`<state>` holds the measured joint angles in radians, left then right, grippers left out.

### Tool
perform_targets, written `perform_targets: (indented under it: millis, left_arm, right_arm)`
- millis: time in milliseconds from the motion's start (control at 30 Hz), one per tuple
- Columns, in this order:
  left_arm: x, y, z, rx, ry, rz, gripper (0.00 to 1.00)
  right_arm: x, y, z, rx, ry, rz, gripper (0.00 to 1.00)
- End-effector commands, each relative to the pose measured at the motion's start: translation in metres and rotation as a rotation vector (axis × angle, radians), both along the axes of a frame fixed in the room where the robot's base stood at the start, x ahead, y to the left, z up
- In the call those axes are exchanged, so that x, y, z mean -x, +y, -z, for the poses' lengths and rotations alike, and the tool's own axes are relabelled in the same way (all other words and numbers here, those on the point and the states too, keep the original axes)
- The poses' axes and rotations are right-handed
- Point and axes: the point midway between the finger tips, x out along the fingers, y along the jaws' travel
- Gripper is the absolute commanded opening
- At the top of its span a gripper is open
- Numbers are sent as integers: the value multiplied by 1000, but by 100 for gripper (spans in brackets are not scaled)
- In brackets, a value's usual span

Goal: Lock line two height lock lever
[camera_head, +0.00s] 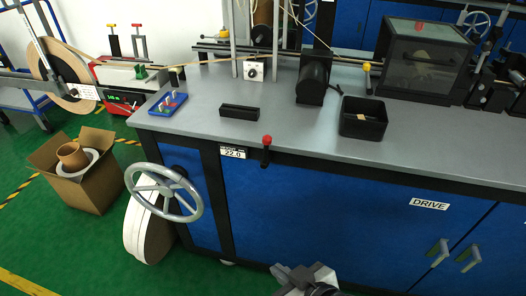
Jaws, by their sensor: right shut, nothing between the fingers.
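A short lever with a red knob (267,140) and a black stem stands at the front edge of the grey bench, just right of a small display (232,153) reading 22.0. A grey handwheel (163,193) is on the blue cabinet front, left of and below the lever. I cannot read the label above the display, so I cannot tell for sure which line the lever serves. My right gripper (303,275) is at the bottom edge, well below the lever and apart from it. It is shut and empty. My left gripper is out of view.
On the bench (215,135) are a black open bin (363,118), a black slotted block (239,112) and a blue tray (166,104). A cardboard box (85,185) and a white roll (148,222) stand on the floor at left. Door handles (438,252) stick out at lower right.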

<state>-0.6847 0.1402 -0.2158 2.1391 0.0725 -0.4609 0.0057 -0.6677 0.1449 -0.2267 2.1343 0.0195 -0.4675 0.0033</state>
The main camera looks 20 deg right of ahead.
Motion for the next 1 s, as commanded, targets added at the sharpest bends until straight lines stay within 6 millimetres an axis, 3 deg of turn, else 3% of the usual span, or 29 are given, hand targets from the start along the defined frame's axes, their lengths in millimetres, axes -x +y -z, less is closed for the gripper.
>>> perform_targets:
  millis: [233, 400, 533, 700, 1000]
  left_arm:
    - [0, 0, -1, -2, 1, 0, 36]
    - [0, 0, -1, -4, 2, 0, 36]
    - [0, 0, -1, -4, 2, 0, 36]
    - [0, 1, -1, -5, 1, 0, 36]
    - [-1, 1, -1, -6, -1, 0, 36]
  right_arm:
    - [-57, -2, -27, 529, -234, -160, 0]
    - [-101, -2, -73, 992, -460, -214, 0]
    - [-120, 2, -108, 1253, -598, -209, 0]
    - [-129, 7, -132, 1419, -689, -192, 0]
    - [-129, 8, -135, 1439, -699, -189, 0]
